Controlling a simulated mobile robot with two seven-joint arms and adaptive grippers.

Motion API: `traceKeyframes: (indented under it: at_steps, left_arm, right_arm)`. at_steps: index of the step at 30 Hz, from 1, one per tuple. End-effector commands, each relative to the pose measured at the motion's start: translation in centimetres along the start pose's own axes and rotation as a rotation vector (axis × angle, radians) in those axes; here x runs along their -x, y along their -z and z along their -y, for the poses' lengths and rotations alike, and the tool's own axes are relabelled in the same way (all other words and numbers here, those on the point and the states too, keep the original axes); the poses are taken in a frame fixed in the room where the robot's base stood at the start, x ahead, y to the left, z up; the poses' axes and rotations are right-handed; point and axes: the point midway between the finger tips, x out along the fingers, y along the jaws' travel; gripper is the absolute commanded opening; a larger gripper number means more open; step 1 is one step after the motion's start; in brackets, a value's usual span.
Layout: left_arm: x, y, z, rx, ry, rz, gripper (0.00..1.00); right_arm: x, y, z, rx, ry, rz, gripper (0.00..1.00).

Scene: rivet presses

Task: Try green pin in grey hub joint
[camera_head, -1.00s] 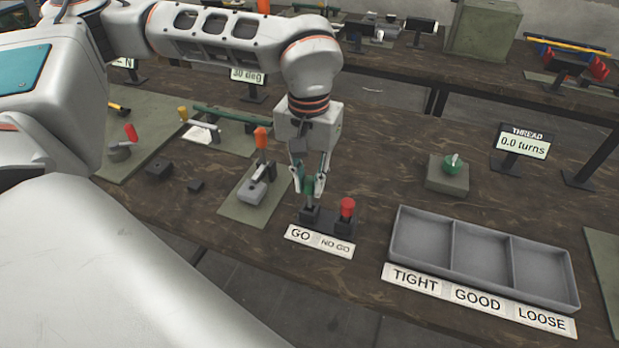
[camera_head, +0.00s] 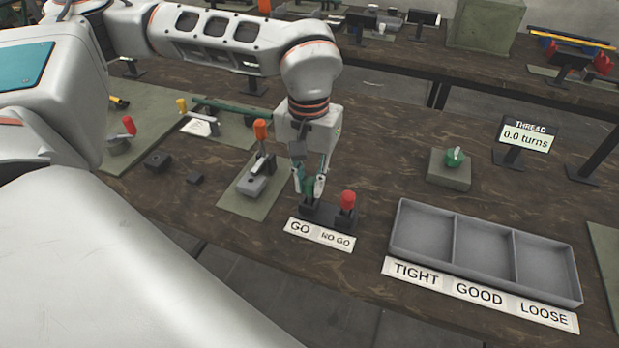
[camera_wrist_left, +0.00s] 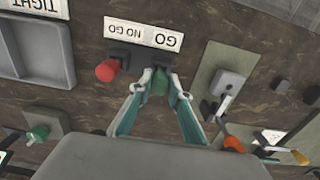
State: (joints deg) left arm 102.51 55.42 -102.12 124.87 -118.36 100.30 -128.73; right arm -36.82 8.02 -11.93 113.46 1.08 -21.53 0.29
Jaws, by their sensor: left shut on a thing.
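My left gripper (camera_head: 310,187) points down over the GO side of a small dark holder (camera_head: 325,215). It is shut on the green pin, whose green handle shows between the fingertips in the left wrist view (camera_wrist_left: 159,84). The fingers largely hide the pin in the head view, and its lower end is hidden at the holder. A red-handled pin (camera_head: 347,200) stands upright on the NO GO side, apart from the fingers. A grey joint piece (camera_head: 251,186) with an upright orange handle (camera_head: 261,130) sits on a green-grey plate just left of the gripper; I cannot tell if it is the hub joint.
A grey three-part tray (camera_head: 420,251) labelled TIGHT, GOOD, LOOSE stands at the front right. A green-topped block (camera_head: 449,171) is beside the THREAD display (camera_head: 526,136). Small dark blocks (camera_head: 158,161) lie to the left. Bare wood separates the holder from the tray.

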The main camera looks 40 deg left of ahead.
Motion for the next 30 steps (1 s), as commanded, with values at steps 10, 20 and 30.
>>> traceKeyframes:
  at_steps: [10, 20, 30]
  left_arm:
    - [-0.8, 0.0, 0.0, 0.0, 0.0, 0.001, 0.0]
    - [-0.8, 0.0, 0.0, 0.0, 0.0, 0.0, 0.38]
    - [1.9, 0.1, -0.1, 0.0, -0.003, -0.005, 0.38]
  right_arm:
    - [-0.1, -0.4, 0.1, -0.001, 0.001, 0.004, 0.4]
    - [-0.1, -0.4, 0.1, -0.001, 0.001, 0.003, 0.4]
    - [-0.2, -0.3, 0.0, 0.001, 0.0, 0.001, 0.4]
